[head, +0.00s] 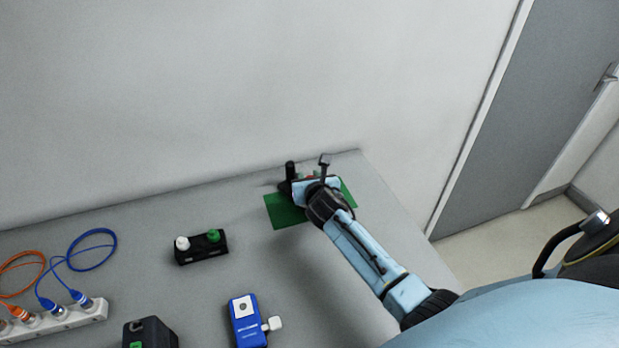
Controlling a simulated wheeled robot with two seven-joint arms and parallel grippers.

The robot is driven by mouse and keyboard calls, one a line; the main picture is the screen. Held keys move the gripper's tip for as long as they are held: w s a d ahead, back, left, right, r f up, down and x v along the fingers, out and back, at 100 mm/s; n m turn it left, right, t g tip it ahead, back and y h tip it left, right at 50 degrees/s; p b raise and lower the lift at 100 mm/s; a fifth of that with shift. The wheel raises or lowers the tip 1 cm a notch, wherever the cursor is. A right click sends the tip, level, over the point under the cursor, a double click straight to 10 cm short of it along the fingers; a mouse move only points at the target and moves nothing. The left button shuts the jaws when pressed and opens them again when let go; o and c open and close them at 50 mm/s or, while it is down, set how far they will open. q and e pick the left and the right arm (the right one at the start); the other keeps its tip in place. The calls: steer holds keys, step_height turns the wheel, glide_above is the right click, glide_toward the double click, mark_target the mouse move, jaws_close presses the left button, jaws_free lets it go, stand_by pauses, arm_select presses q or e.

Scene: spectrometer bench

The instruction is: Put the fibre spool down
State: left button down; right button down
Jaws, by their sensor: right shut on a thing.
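My right arm reaches from the lower right to the back of the bench. Its gripper (308,178) is over the green mat (284,212), at the bench's back right corner. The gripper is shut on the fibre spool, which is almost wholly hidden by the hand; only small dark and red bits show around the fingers. I cannot tell whether the spool touches the mat. My left gripper is out of view.
A black holder (203,250) with a white and a green cap stands left of the mat. A blue device (247,320), a dark box (150,333) and a white strip (62,322) with blue (92,248) and orange cables are nearer. Bare bench (300,285) lies between.

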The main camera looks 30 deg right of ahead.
steer(key=shift+f, duration=0.1)
steer(key=c, duration=1.4)
jaws_free()
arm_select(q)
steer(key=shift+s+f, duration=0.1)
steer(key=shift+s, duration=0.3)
arm_select(e)
steer(key=shift+o, duration=1.4)
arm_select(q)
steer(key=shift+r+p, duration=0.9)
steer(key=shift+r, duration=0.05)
arm_select(e)
steer(key=v, duration=1.2)
